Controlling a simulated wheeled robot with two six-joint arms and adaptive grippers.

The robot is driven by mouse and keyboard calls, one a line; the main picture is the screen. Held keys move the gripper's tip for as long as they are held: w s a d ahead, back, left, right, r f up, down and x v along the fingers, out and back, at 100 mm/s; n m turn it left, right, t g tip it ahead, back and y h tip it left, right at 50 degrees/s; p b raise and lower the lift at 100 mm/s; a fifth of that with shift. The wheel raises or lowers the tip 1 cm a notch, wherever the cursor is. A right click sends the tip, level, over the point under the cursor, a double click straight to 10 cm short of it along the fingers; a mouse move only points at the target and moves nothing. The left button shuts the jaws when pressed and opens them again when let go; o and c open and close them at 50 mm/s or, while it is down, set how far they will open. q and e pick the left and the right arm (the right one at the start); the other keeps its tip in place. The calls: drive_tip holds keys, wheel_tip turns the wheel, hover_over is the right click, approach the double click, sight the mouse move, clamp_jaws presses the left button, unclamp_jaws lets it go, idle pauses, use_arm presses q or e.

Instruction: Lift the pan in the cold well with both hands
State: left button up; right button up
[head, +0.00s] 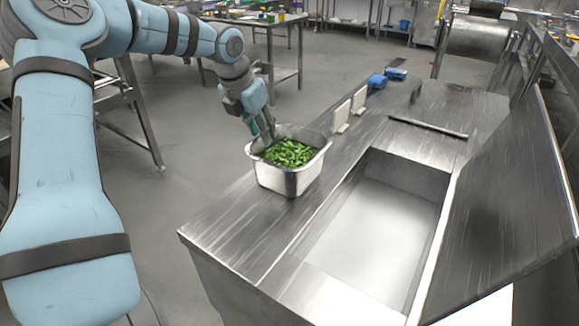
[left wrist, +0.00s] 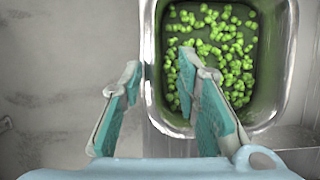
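A steel pan (head: 290,180) with green chopped vegetables (head: 290,152) stands upright on the counter, left of the cold well (head: 385,235). The cold well is open and looks empty, with a pale floor. My left gripper (head: 264,134) is at the pan's far left rim. In the left wrist view the pan (left wrist: 272,105) is at the upper right. There my left gripper (left wrist: 160,68) is open, one finger outside the pan's wall and the other over its inside. Whether the fingers touch the wall I cannot tell. My right gripper is not in view.
The steel counter (head: 235,225) carries two white upright pieces (head: 350,110) and blue items (head: 378,81) behind the pan. A raised steel lid (head: 510,190) stands right of the well. A steel bar (head: 428,127) lies behind it.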

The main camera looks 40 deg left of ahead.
sight(268, 153)
use_arm(q)
drive_tip(key=x, duration=0.5)
drive_tip(key=shift+f+b, duration=0.3)
drive_tip(key=shift+b, duration=0.05)
drive_tip(key=shift+w+f, duration=0.1)
drive_tip(key=shift+w, duration=0.05)
drive_tip(key=shift+f+b, duration=0.15)
drive_tip(key=shift+b, duration=0.2)
clamp_jaws()
